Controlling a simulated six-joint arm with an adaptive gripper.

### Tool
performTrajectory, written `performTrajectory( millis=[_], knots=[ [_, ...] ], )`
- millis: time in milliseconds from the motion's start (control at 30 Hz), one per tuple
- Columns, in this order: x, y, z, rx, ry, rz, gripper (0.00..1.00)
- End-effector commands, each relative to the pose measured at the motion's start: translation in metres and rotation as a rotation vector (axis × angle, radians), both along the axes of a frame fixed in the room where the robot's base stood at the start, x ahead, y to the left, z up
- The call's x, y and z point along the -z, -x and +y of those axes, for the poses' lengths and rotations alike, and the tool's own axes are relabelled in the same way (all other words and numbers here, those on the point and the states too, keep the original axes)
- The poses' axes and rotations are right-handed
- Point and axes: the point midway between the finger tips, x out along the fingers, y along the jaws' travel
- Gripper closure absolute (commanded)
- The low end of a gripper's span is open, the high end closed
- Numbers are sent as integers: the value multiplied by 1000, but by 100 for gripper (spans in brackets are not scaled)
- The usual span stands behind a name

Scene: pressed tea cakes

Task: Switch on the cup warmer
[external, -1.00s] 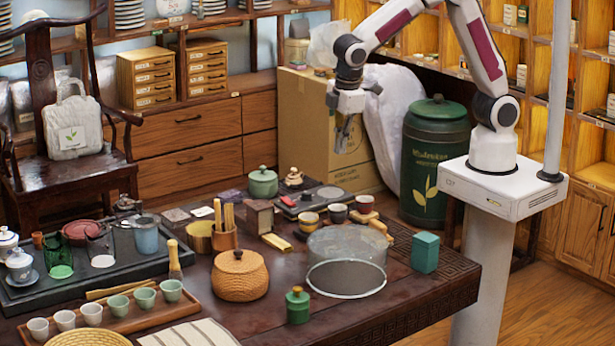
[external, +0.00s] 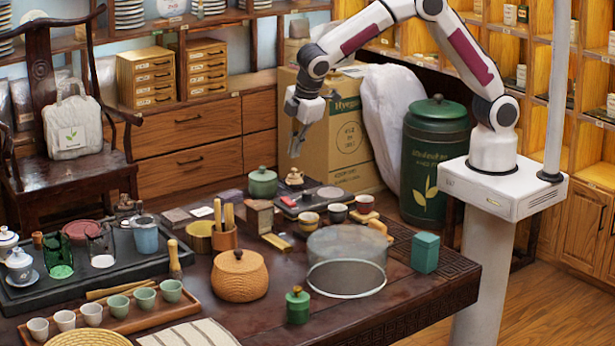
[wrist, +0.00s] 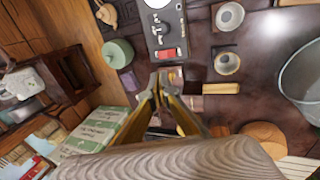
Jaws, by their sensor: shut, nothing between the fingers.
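The cup warmer looks to be the dark flat slab (external: 327,194) at the back of the table. I cannot read whether the switch is on or off. My gripper (external: 296,150) hangs in the air above the back of the table, above and behind the slab and apart from it. In the wrist view, its fingertips (wrist: 161,83) are together and empty, just below the red switch in the picture.
A green lidded pot (external: 263,182) and a small clay teapot (external: 294,177) stand near the slab. Small cups (external: 309,218) sit in front of it. A cardboard box (external: 345,135) stands behind the table.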

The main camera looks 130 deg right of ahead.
Motion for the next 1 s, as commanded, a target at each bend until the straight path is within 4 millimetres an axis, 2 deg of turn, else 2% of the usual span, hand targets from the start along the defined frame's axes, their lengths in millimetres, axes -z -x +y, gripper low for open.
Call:
performTrajectory(
  millis=[267, 467, 667, 1000],
  knots=[
    [1, 0, 0, 1, -1, 1, 100],
    [9, 1, -2, 2, -1, 3, 100],
    [27, 1, -8, 2, -2, 3, 100],
    [71, 1, -22, 2, -2, 3, 100]
  ],
)
